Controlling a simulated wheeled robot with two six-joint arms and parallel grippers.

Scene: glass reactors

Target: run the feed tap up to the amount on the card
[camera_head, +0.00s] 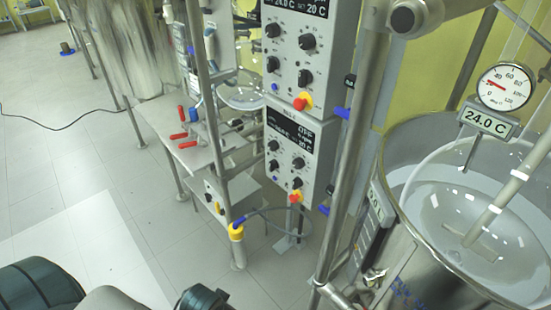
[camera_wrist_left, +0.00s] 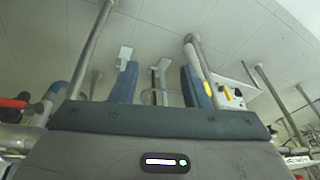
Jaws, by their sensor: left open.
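A glass vessel (camera_head: 440,125) with a steel jacket stands at the right in the head view, with pale liquid and a stirrer shaft in it. A small tag with a number and an L (camera_head: 376,203) hangs on its left side; its digits are hard to read. Red-handled valves (camera_head: 182,136) and a blue-handled one sit over a steel bench at mid-left. I cannot tell which is the feed tap, and I make out no card for certain. My left gripper (camera_wrist_left: 160,85) is open and empty in its wrist view, its blue fingers apart. My right gripper is out of view.
Two control boxes (camera_head: 295,150) with knobs and red-yellow stop buttons hang in the middle. A round dial (camera_head: 504,87) and a 24.0 C display (camera_head: 487,122) sit over the vessel. Steel posts stand between. The tiled floor (camera_head: 70,170) at left is mostly clear, except for a black cable.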

